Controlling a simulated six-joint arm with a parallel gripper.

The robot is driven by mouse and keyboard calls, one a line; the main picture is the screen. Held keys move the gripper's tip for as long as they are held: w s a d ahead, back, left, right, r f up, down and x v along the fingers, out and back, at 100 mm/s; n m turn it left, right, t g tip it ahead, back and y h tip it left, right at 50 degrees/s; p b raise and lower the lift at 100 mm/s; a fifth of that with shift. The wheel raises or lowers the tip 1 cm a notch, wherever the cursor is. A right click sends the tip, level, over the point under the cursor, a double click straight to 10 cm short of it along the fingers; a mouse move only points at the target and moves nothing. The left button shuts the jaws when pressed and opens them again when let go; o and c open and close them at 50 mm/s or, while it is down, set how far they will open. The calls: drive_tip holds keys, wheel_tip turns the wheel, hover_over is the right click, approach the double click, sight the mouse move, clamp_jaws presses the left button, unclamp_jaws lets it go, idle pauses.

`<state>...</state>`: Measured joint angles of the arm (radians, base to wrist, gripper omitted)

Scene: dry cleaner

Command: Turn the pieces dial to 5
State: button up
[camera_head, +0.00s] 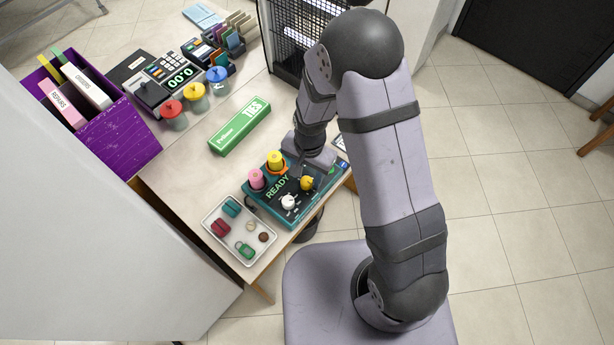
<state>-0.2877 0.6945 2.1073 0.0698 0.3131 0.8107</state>
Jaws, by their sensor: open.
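A teal device (272,208) with a lit READY display stands at the front right of the counter. On its panel are a white dial (288,202) and a yellow dial (307,183). The markings around them are too small to read, so I cannot tell which is the pieces dial or where it points. My gripper (302,174) is open, low over the device's right part, close to the yellow dial. I cannot tell whether it touches the dial. My arm and gripper hide the device's back right.
A pink spool (256,179) and a yellow spool (275,160) stand on the device's back. A white tray (212,219) of small items lies left. A green TIES box (239,126), lidded jars (173,113) and a purple bin (122,143) are farther back.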

sight(309, 184)
drive_tip(key=shift+s+d+r+b, duration=0.1)
drive_tip(key=shift+r+b, duration=0.5)
drive_tip(key=shift+r, duration=2.2)
drive_tip(key=shift+n, duration=0.5)
drive_tip(key=shift+s+d+n, duration=0.15)
drive_tip(key=shift+s+n, duration=0.3)
drive_tip(key=shift+n, duration=0.55)
drive_tip(key=s+d+r+n+g+h, duration=0.1)
drive_tip(key=s+d+n+g, duration=0.15)
drive_tip(key=s, duration=0.35)
drive_tip(key=s+d+r+n+g, duration=0.1)
drive_tip(key=s+d+n, duration=0.1)
drive_tip(key=s+n, duration=0.3)
drive_tip(key=d+r+m+t, duration=0.3)
drive_tip(key=d+r, duration=0.2)
drive_tip(key=r, duration=0.2)
drive_tip(key=shift+d+m+y, duration=0.3)
drive_tip(key=shift+d+m, duration=0.05)
drive_tip(key=shift+d, duration=0.05)
